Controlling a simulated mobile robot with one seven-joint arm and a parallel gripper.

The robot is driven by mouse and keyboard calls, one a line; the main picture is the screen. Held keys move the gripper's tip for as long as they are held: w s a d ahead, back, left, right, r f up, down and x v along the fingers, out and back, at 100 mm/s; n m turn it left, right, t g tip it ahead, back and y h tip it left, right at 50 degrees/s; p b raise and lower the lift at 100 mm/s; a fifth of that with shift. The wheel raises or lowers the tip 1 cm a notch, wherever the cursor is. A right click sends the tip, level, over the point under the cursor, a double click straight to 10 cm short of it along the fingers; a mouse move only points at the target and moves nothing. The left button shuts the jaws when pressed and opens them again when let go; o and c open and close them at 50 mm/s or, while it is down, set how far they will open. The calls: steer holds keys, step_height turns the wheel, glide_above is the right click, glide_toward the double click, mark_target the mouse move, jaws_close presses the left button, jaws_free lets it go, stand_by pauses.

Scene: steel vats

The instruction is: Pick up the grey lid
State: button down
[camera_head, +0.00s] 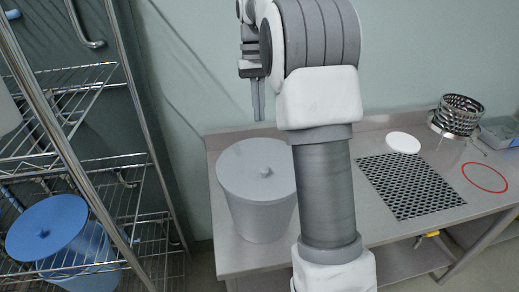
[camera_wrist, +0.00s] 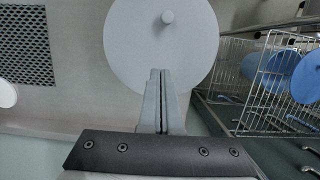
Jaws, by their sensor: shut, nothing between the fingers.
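The grey lid (camera_head: 252,166) lies on top of a grey vat (camera_head: 262,218) at the left end of the steel table. It is round with a small knob (camera_head: 265,172) near its middle. In the wrist view the lid (camera_wrist: 135,40) fills the upper middle, with its knob (camera_wrist: 168,17) near the top edge. My gripper (camera_head: 259,118) is shut and empty, pointing down above the far side of the lid. In the wrist view its fingers (camera_wrist: 160,72) overlap the lid's near part, short of the knob. The lid's right edge is partly hidden by my arm in the head view.
A wire rack (camera_head: 125,175) with a blue lidded vat (camera_head: 60,240) stands at the left. On the table (camera_head: 385,228) are a black perforated mat (camera_head: 410,186), a white disc (camera_head: 403,142), a red ring (camera_head: 485,177) and a perforated metal basket (camera_head: 458,113). The wall is close behind.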

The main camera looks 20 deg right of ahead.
mark_target(271, 186)
steer(key=b+x, duration=0.1)
steer(key=x, duration=0.8)
steer(key=shift+d+f, duration=0.1)
steer(key=shift+f, duration=0.25)
steer(key=s, duration=0.2)
steer(key=shift+s+a+f, duration=0.15)
steer(key=shift+s+a, duration=0.15)
steer(key=shift+s, duration=0.1)
steer(key=shift+s+a, duration=0.1)
steer(key=shift+s, duration=0.5)
steer(key=shift+s+a, duration=0.2)
steer(key=shift+s, duration=0.7)
steer(key=shift+s+a, duration=0.2)
steer(key=shift+s, duration=0.65)
steer(key=shift+s+a, duration=0.15)
steer(key=shift+s, duration=0.75)
